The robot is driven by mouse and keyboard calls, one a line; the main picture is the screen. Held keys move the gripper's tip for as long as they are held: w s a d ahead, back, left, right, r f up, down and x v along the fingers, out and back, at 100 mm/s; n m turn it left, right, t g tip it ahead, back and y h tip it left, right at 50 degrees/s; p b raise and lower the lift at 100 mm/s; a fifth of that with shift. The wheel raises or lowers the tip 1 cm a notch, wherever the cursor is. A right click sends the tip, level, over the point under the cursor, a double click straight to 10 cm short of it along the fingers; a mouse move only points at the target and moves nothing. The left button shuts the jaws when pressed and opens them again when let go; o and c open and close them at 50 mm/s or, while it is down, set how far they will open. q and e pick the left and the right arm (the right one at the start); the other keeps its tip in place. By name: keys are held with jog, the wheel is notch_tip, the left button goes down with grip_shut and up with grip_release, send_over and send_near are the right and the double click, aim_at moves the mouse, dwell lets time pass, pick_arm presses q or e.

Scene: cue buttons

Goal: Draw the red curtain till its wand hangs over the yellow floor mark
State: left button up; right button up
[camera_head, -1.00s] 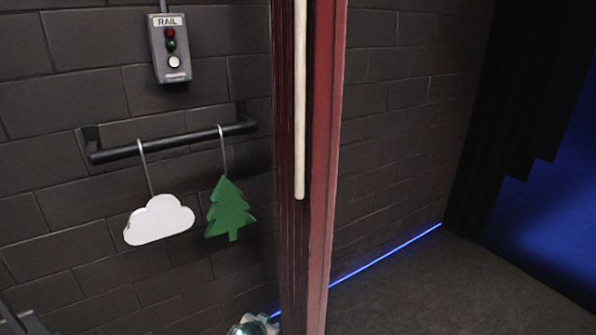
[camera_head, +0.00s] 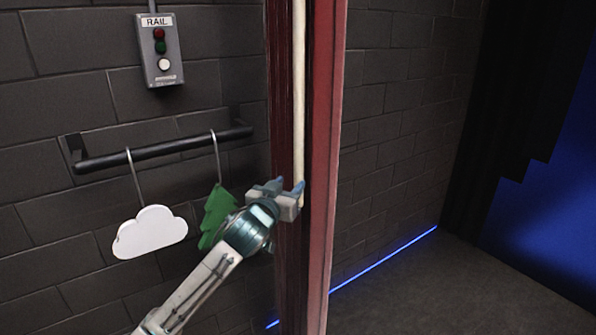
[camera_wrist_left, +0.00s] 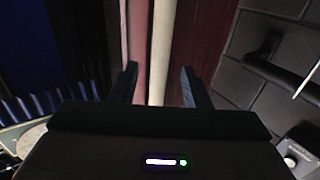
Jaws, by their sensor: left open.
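The red curtain (camera_head: 322,120) hangs gathered in a narrow vertical bundle in the middle of the head view. Its pale wand (camera_head: 299,90) hangs along the front of it. My left gripper (camera_head: 289,187) is at the lower end of the wand, with its fingers pointing up and toward the curtain. In the left wrist view the wand (camera_wrist_left: 160,60) runs between the two spread fingers (camera_wrist_left: 159,82), with gaps on both sides. The left gripper is open. The yellow floor mark is not in view. My right gripper is not in view.
A black bar (camera_head: 160,150) on the brick wall holds a white cloud (camera_head: 150,232) and a green tree (camera_head: 216,215), the tree partly behind my left arm. A RAIL button box (camera_head: 161,50) is above. Open floor (camera_head: 440,285) lies right of the curtain.

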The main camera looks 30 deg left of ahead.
aim_at(297, 175)
pick_arm(q)
jog(key=w+p, duration=0.1)
jog(key=w, duration=0.2)
jog(key=w+a, duration=0.1)
jog(key=w, duration=0.2)
jog(key=shift+a+p, duration=0.2)
jog(key=shift+p, duration=0.15)
jog(key=shift+w, duration=0.6)
jog(key=shift+f, duration=0.1)
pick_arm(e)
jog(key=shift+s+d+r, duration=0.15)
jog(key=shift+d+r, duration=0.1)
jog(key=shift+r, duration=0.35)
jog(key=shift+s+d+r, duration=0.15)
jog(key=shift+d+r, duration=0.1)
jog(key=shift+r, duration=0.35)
pick_arm(q)
jog(key=shift+a, duration=0.1)
grip_shut()
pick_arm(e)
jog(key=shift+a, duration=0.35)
